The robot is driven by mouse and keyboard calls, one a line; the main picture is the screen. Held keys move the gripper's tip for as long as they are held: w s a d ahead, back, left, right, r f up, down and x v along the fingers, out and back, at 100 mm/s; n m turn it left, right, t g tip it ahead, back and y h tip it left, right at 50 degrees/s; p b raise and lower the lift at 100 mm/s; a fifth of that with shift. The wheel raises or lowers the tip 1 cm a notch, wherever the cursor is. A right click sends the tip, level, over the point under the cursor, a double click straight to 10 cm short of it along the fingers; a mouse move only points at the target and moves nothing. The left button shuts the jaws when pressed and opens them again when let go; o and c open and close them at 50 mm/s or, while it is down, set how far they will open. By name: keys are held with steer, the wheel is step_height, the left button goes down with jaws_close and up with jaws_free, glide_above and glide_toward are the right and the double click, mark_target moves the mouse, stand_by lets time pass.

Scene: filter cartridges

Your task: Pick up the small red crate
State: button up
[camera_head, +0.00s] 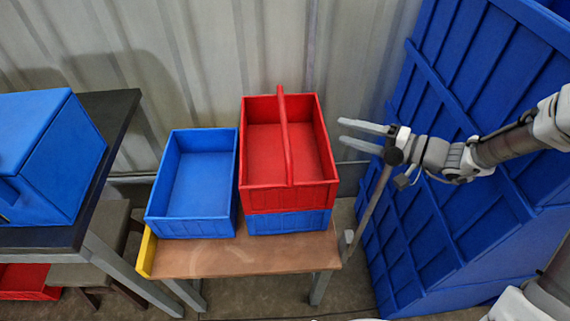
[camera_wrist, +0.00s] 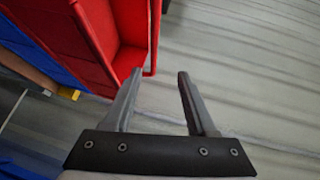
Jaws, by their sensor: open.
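The small red crate (camera_head: 262,201) has a bar handle (camera_head: 284,130) running across its top. It looks empty and rests on a blue crate (camera_head: 289,222) on a small brown table. My gripper (camera_head: 341,131) is open and empty, in the air to the right of the red crate, with its fingers pointing left toward it. In the wrist view the red crate (camera_wrist: 88,30) fills the upper left, and its handle (camera_wrist: 154,40) shows just beyond the fingers. My gripper (camera_wrist: 157,75) has nothing between its fingers there.
An empty blue crate (camera_head: 193,180) stands close to the left on the same table (camera_head: 215,262). A dark table (camera_head: 105,130) with a blue box (camera_head: 45,150) is at the far left. A large blue container (camera_head: 470,110) stands at right, behind my arm. A corrugated wall (camera_head: 190,50) is behind.

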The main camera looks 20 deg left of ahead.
steer(key=f, duration=0.2)
steer(key=b, duration=0.4)
glide_toward(284, 118)
steer(key=a, duration=0.3)
steer(key=a+f, duration=0.1)
steer(key=a, duration=0.2)
steer(key=w+a+f, duration=0.1)
steer(key=a, duration=0.2)
steer(key=shift+a+f, duration=0.2)
steer(key=shift+a, duration=0.2)
jaws_close()
steer(key=shift+r, duration=0.1)
stand_by(0.6)
